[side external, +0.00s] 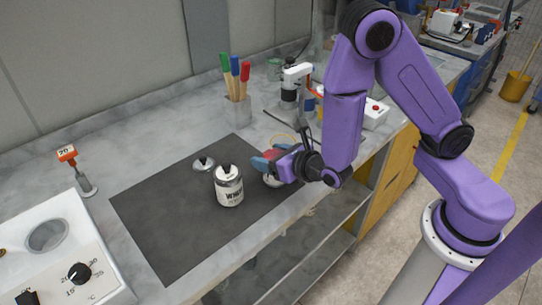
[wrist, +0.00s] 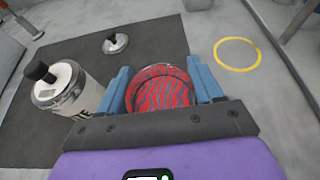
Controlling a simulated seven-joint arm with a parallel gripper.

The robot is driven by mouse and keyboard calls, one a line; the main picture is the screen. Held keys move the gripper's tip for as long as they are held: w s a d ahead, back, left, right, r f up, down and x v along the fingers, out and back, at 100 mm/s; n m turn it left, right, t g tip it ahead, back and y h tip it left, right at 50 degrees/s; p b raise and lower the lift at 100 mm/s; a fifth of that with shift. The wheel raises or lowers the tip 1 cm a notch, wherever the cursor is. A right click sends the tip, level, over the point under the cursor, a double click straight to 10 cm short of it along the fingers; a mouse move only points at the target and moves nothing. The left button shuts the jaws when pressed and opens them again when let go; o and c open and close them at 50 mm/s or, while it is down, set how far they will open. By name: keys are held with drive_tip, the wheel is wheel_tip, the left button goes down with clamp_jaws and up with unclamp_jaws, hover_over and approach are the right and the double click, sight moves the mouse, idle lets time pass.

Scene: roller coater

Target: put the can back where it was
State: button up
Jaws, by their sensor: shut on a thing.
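My gripper (wrist: 166,88) has its blue fingers shut on an open can (wrist: 162,92), one finger on each side. The can's round top shows red with wavy blue streaks inside a metal rim. In the side view my gripper (side external: 268,160) is at the right end of the dark mat, and a silvery bit of the can (side external: 271,181) shows beneath it. I cannot tell whether the can touches the mat. A yellow ring (wrist: 237,54) lies flat on the grey bench, to the right of the held can in the wrist view and apart from it.
A white-labelled can with a black knob (side external: 229,187) stands on the dark mat (side external: 165,225), left of my gripper. A loose knobbed lid (side external: 204,164) lies behind it. A holder of coloured-handled tools (side external: 238,110) and a white-topped device (side external: 296,75) stand farther back.

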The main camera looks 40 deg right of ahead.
drive_tip(key=shift+f, duration=0.15)
drive_tip(key=o, duration=1.3)
